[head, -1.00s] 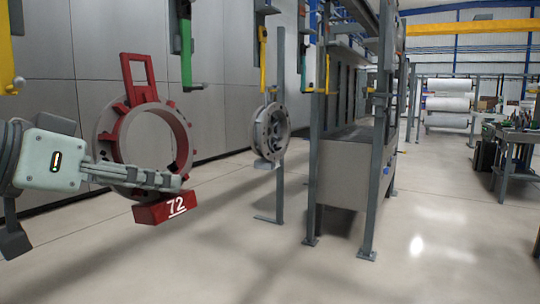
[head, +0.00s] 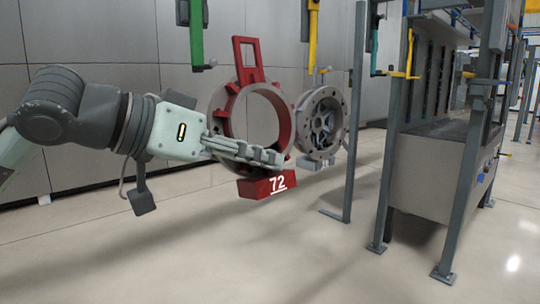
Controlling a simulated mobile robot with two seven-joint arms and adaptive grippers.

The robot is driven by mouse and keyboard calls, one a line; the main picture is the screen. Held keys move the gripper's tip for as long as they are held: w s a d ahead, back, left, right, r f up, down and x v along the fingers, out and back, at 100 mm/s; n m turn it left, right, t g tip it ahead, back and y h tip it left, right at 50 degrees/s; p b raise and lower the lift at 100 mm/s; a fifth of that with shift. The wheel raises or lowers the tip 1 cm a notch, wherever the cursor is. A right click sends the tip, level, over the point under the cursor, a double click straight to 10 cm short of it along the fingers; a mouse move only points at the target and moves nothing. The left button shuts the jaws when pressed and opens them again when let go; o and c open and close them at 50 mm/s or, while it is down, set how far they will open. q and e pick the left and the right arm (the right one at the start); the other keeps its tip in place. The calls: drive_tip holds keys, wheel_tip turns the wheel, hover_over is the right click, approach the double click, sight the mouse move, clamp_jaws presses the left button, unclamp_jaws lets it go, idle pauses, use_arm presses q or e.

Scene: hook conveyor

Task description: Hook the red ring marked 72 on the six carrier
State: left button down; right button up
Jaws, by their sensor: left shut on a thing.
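The red and grey ring (head: 284,112) has a red rectangular loop on top and a red block marked 72 (head: 268,186) below it. My left gripper (head: 262,156) is shut on the ring's lower part and holds it upright in the air. Above it hang a green carrier (head: 196,35) with a small hook at its foot, left of the ring's loop, and a yellow carrier (head: 313,38) to the right. The ring's loop is apart from both. I cannot read a six on any carrier. My right gripper is not in view.
A grey flanged part (head: 337,108) hangs behind and right of the ring, partly overlapped by it. A grey post (head: 356,110) and a large grey machine frame (head: 440,150) stand to the right. The floor in front is clear.

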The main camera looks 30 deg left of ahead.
use_arm(q)
drive_tip(key=w+a+f+b, duration=0.2)
drive_tip(key=w+a+b, duration=0.2)
drive_tip(key=a, duration=0.7)
drive_tip(key=shift+w+b, duration=0.15)
drive_tip(key=shift+b, duration=0.3)
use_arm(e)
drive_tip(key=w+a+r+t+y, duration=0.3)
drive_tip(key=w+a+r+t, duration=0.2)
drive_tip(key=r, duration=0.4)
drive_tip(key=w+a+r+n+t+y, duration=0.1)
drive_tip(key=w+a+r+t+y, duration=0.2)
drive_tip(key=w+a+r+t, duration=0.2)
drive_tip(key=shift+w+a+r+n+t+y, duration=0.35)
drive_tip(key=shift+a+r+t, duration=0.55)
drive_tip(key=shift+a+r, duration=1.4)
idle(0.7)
